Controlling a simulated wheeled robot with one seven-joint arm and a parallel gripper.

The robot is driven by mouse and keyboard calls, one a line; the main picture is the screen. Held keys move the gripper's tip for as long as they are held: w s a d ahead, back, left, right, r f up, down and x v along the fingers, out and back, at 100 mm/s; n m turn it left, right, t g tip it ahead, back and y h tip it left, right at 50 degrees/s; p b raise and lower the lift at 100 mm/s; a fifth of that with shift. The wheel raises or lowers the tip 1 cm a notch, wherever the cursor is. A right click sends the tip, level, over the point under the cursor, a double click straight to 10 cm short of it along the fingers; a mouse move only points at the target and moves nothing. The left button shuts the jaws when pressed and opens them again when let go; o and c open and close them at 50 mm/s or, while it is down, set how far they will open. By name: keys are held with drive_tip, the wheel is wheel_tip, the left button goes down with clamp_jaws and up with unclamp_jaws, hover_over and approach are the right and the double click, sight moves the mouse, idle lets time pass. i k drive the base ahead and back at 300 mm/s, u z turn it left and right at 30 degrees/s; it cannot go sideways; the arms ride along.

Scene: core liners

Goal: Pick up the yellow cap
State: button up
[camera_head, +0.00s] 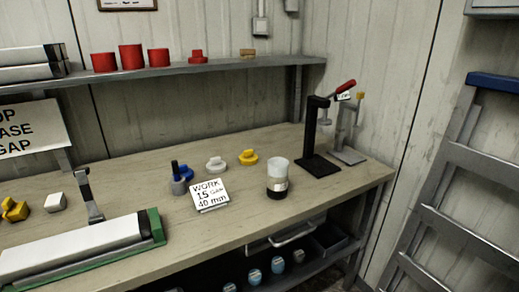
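A yellow cap (249,158) with a raised knob sits on the wooden workbench (300,215), towards the back and near the middle of the view. A similar white cap (215,165) is to its left, and a blue cap (184,173) is further left, partly behind a dark grey upright item (177,181). Another yellow object (14,209) of a more angular shape lies at the far left of the bench. My gripper is not in view, and nothing is seen touching the yellow cap.
A white sign (209,194) stands in front of the caps. A clear and dark cup (278,179) is right of the yellow cap. A black press stand (314,140) stands further right. A shelf (180,69) with red items runs above. A long tray (80,247) lies front left.

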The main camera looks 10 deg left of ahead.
sight(248, 158)
drive_tip(key=i, duration=1.05)
drive_tip(key=u, duration=1.3)
